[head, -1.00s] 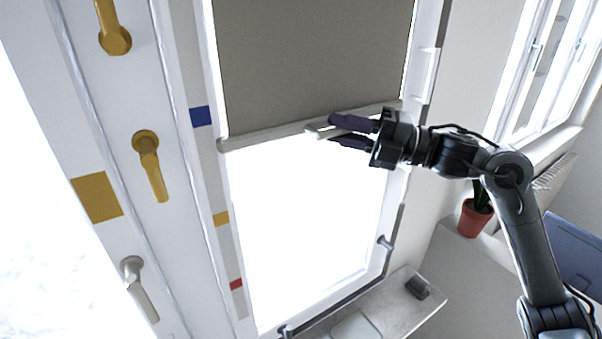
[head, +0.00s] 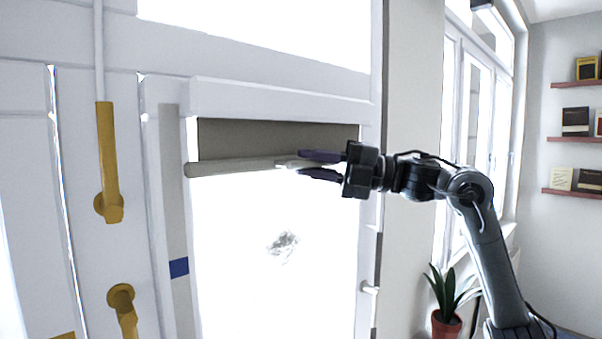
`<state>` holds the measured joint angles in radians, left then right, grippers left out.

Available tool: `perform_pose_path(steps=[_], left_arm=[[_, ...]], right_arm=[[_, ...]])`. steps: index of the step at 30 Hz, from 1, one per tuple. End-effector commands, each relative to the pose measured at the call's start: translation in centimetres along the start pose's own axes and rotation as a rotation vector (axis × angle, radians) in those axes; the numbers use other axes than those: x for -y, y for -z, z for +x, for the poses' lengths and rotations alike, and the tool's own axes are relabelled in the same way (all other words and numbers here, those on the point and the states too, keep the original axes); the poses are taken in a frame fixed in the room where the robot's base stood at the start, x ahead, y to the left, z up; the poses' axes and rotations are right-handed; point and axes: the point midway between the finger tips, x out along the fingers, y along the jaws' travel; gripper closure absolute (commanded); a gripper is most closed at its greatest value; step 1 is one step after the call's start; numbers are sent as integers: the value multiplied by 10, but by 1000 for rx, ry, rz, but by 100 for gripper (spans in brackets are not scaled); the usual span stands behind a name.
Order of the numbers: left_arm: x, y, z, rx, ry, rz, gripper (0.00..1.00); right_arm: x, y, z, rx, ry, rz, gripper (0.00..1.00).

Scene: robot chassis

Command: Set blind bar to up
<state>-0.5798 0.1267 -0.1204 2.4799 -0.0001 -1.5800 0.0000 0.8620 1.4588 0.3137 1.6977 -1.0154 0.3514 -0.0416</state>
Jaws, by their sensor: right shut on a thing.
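The blind bar (head: 235,167) is a light grey horizontal rod across the window, close below the top casing. A short strip of grey-brown blind (head: 255,139) shows between the bar and the casing. My right gripper (head: 300,167) comes in from the right and is shut on the bar right of its middle. Its dark fingers lie above and below the bar's grip, and they hide part of it. My left gripper is not in view.
The white blind casing (head: 280,102) is close above the bar. Gold handles (head: 108,165) are on the frame at left, and a blue marker (head: 179,267) is on the side strip. A potted plant (head: 446,322) stands at lower right. Shelves with books (head: 574,142) are on the far right wall.

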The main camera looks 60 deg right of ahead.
Motion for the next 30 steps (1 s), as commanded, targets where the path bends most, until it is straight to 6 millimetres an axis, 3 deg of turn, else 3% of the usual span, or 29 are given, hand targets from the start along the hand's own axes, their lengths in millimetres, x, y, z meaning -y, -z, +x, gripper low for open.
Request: perform_pose_path(steps=[7, 8, 11, 23, 30], left_arm=[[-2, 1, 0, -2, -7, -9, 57], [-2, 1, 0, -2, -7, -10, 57], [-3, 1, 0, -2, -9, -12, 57], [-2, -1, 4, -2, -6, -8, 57], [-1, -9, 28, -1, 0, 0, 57]], right_arm=[[-1, 0, 0, 1, -2, 0, 100], [-1, 0, 0, 2, -2, 0, 76], [0, 0, 0, 2, -2, 0, 60], [2, 0, -5, 2, -1, 0, 60], [5, 0, -37, 5, -1, -1, 60]])
